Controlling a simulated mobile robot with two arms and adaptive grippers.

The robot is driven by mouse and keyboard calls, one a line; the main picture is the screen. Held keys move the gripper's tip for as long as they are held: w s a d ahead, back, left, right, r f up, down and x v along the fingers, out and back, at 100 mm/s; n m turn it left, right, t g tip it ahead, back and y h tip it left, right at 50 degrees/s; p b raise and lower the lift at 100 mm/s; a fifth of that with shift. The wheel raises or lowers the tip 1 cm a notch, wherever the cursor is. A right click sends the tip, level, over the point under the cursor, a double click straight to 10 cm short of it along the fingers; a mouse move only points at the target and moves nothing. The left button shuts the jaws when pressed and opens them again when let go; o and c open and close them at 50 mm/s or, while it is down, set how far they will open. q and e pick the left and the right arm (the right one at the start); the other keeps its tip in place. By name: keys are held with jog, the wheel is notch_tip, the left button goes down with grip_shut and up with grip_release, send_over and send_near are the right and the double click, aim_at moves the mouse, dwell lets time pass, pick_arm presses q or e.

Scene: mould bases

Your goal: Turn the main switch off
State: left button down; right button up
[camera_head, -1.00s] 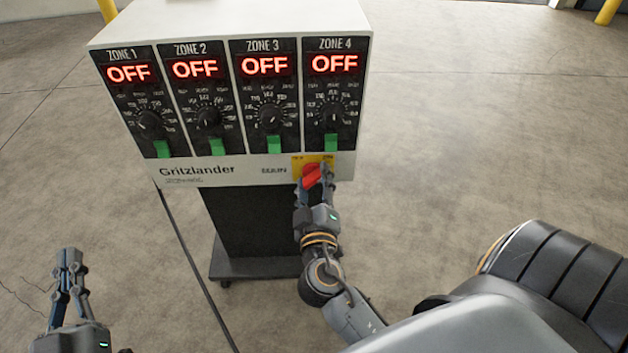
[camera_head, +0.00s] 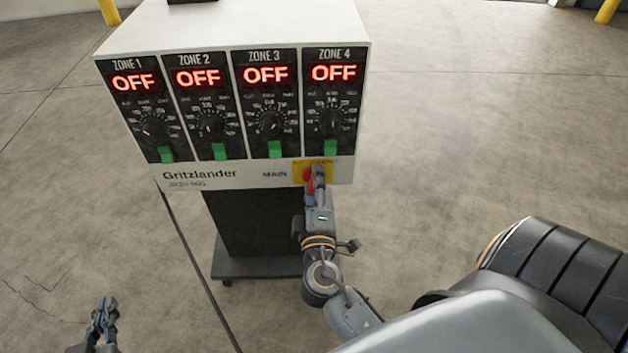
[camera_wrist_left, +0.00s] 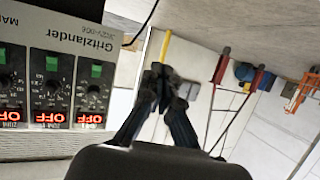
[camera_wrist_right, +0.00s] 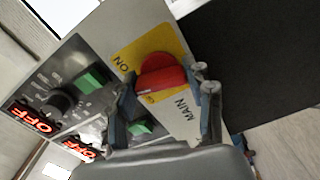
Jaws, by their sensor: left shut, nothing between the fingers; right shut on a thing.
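The main switch (camera_head: 308,174) is a red knob on a yellow plate (camera_head: 328,172), low on the right of the white controller's front. In the right wrist view the red knob (camera_wrist_right: 160,76) sits between my finger tips, and "ON" shows on the yellow plate. My right gripper (camera_head: 315,178) is shut on the knob, its wrist rolled, partly hiding it in the head view. The knob's exact pointing is hard to read. My left gripper (camera_head: 105,305) is shut and empty at the lower left, away from the controller; its fingers also show in the left wrist view (camera_wrist_left: 160,75).
The controller (camera_head: 200,178) stands on a dark pedestal with a wheeled base (camera_head: 255,268). Four zone displays (camera_head: 266,75) read OFF, with green switches (camera_head: 220,151) below. A cable hangs at its left. The surrounding floor is clear.

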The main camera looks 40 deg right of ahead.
jog(key=n+p, duration=0.2)
jog(key=n, duration=0.1)
jog(key=shift+r+n, duration=0.1)
jog(key=shift+n, duration=0.3)
jog(key=n+p, duration=0.2)
jog(key=n, duration=0.1)
jog(key=shift+n, duration=0.3)
pick_arm(q)
jog(key=s+a+f+g+y+p, duration=0.1)
jog(key=s+a+f+g, duration=0.3)
jog(key=s, duration=0.3)
jog(key=s+a+f+g+y+p, duration=0.1)
jog(key=s+f+g+y, duration=0.15)
jog(key=s+g, duration=0.45)
pick_arm(e)
jog(key=shift+n, duration=1.2)
pick_arm(q)
jog(key=s+x, duration=0.1)
jog(key=x, duration=0.5)
jog(key=shift+f+n+t+h+p, duration=0.2)
jog(key=shift+n+t+h+p, duration=0.15)
jog(key=shift+p, duration=0.1)
pick_arm(e)
jog(key=shift+n, duration=1.1)
pick_arm(q)
jog(key=shift+w+d, duration=0.1)
pick_arm(e)
jog(key=o, duration=1.2)
jog(key=shift+c, duration=0.2)
jog(key=shift+a, duration=0.1)
